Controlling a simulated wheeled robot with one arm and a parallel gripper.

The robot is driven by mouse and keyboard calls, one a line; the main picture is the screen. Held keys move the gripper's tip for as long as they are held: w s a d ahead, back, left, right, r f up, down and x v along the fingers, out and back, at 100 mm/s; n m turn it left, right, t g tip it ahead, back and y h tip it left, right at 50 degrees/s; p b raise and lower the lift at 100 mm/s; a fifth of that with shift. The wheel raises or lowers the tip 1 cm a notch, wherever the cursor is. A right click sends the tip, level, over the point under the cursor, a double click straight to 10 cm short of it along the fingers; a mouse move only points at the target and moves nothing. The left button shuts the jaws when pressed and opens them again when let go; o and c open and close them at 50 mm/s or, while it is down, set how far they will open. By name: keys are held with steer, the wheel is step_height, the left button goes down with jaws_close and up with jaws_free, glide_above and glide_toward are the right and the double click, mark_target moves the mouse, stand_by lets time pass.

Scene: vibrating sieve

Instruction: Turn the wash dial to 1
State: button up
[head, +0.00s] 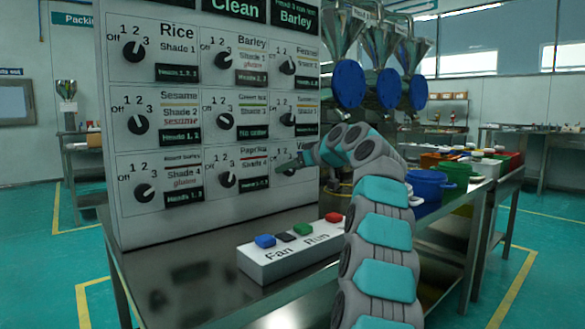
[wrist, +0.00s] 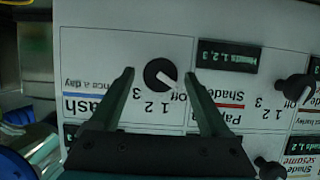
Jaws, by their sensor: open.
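The wash dial (wrist: 160,73) is a round black knob on the white panel, seen upside down in the wrist view beside the partly hidden "Wash, once a day" label. Its pale mark appears to slant to the lower right, towards the "Off" print. My gripper (wrist: 159,76) is open, with one finger on each side of the dial. I cannot tell whether either finger touches it. In the head view my gripper (head: 286,165) is at the panel's lower right and hides most of the wash dial.
The panel (head: 115,215) carries several similar dials, with the paprika dial (head: 227,180) close by on the left. A white button box (head: 268,268) stands on the metal table below. Blue-lidded hoppers (head: 349,84) and coloured bins (head: 425,183) are to the right.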

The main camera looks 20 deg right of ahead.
jaws_close()
stand_by(0.5)
steer(key=shift+r+p, duration=0.1)
steer(key=shift+p, duration=0.5)
steer(key=m+y+p, duration=0.1)
steer(key=p, duration=0.1)
steer(key=m+y+p, duration=0.1)
steer(key=m+p, duration=0.1)
steer(key=p, duration=0.1)
steer(key=m+y+p, duration=0.1)
steer(key=m+p, duration=0.1)
steer(key=p, duration=0.1)
steer(key=shift+w+d+f+g+y, duration=0.1)
steer(key=shift+d+f+g+y, duration=0.1)
steer(key=shift+d+g+y, duration=0.15)
